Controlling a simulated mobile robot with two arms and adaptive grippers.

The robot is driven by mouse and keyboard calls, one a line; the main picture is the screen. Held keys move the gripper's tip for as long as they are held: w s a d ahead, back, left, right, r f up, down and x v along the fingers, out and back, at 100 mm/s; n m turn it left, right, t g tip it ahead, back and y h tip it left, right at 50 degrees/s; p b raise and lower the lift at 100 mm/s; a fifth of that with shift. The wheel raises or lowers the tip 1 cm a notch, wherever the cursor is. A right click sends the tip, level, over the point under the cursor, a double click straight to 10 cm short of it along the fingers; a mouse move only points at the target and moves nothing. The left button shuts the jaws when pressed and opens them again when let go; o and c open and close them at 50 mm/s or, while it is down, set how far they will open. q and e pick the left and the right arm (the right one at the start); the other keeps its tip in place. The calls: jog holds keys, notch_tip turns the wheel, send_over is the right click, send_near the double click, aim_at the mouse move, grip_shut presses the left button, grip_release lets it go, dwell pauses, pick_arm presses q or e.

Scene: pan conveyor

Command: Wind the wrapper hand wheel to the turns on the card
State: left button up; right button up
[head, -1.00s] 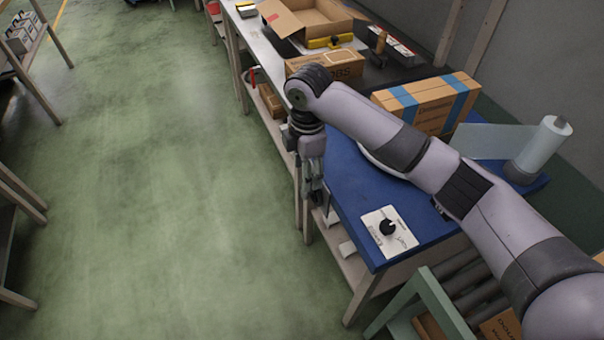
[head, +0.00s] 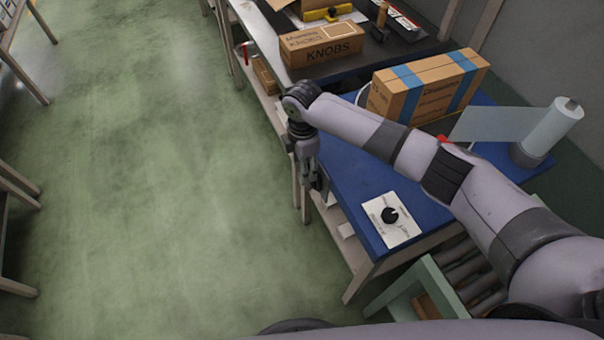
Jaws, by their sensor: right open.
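My right gripper (head: 316,183) is open and empty, pointing down beside the left edge of the blue bench top (head: 345,185). The wrapper's film roll (head: 547,130) stands upright at the right, with a clear film sheet (head: 487,124) running left from it. A carton with blue bands (head: 423,86) stands left of the film. A white plate with a black knob (head: 391,216) lies at the bench's near corner; its print is too small to read. I cannot make out a hand wheel; my right arm covers part of the bench. My left gripper is out of view.
A carton marked KNOBS (head: 322,46) sits on the farther bench. A green-framed roller conveyor (head: 447,282) stands at the near right. The green floor (head: 150,180) on the left is clear.

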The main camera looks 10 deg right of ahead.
notch_tip(320, 180, down, 4)
jog(key=shift+f, duration=0.45)
jog(key=c, duration=1.1)
jog(key=shift+t+p, duration=0.3)
jog(key=shift+p, duration=0.1)
jog(key=shift+c, duration=0.2)
jog(key=t+p, duration=0.1)
jog(key=t+y+p, duration=0.1)
jog(key=p, duration=0.1)
jog(key=shift+s, duration=0.25)
jog(key=shift+s+t+y+p, duration=0.1)
jog(key=shift+t+y+p, duration=0.2)
jog(key=shift+t+p, duration=0.65)
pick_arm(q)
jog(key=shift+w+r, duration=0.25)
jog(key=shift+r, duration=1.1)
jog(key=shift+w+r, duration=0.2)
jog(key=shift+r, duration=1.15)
pick_arm(e)
jog(key=shift+d+f+t+y, duration=0.1)
jog(key=shift+t+y, duration=0.2)
jog(key=shift+t, duration=0.75)
